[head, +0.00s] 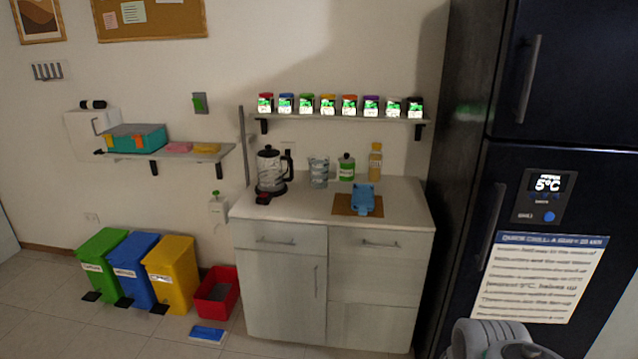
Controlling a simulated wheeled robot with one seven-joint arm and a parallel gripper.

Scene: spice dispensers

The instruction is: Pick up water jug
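A clear glass jug-like vessel (318,172) stands upright on the white counter (400,203), in the middle of the back row. To its left is a taller glass pot with a black lid and handle (270,172) on a dark base. The clear vessel looks like the water jug, but I cannot tell for certain. A grey rounded part of my arm shows at the bottom right, well apart from the counter. My gripper's fingers are not in view.
A green-labelled jar (346,168), an oil bottle (375,162) and a blue object (364,198) on a brown board share the counter. A shelf (340,118) with several spice dispensers hangs above. A dark fridge (560,130) stands right. Bins and a red crate (215,293) stand left.

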